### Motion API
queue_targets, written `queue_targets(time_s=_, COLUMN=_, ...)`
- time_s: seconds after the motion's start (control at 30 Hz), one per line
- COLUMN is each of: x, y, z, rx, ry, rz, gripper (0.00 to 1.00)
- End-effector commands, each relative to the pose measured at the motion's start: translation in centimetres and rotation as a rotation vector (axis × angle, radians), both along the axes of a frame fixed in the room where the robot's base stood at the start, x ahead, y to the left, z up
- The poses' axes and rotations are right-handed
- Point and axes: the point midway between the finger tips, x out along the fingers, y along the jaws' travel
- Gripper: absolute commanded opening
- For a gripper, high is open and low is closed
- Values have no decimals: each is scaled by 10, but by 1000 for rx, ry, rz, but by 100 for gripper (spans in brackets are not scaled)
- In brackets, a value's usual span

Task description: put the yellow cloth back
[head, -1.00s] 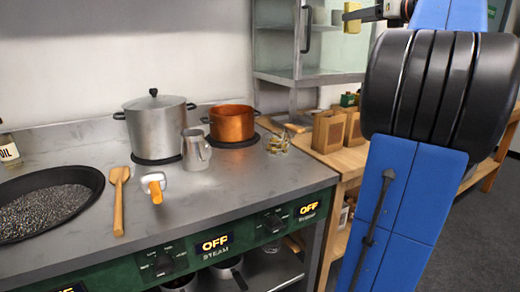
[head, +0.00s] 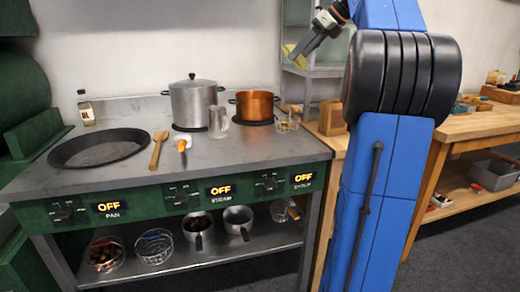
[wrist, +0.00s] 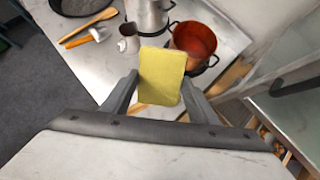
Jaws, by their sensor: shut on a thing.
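The yellow cloth (wrist: 161,76) is a flat rectangular piece held between the two fingers of my gripper (wrist: 158,100), which is shut on it in the wrist view. The cloth hangs above the right end of the stove top, over the area beside the copper pot. In the head view the yellow cloth (head: 297,56) shows at the end of my gripper (head: 310,45), raised in front of the glass-shelved cabinet. My blue arm hides part of the wooden bench behind it.
The stove top (head: 215,155) carries a steel pot (head: 194,106), a copper pot (head: 255,107), a metal jug (head: 218,124), a wooden spatula (head: 158,150) and a black pan (head: 100,148). The cabinet (head: 316,85) stands behind my gripper. A wooden bench (head: 480,122) runs to the right.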

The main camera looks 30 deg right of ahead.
Motion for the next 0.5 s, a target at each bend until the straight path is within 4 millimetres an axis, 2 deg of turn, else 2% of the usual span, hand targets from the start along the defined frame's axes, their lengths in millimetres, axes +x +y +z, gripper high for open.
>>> queue_targets(time_s=0.03, x=6, y=13, z=-12, rx=-15, ry=35, rz=42, gripper=36)
queue_targets(time_s=0.2, x=14, y=46, z=-51, rx=-84, ry=147, rz=171, gripper=36)
queue_targets(time_s=0.5, x=15, y=99, z=-116, rx=-250, ry=328, rz=423, gripper=36)
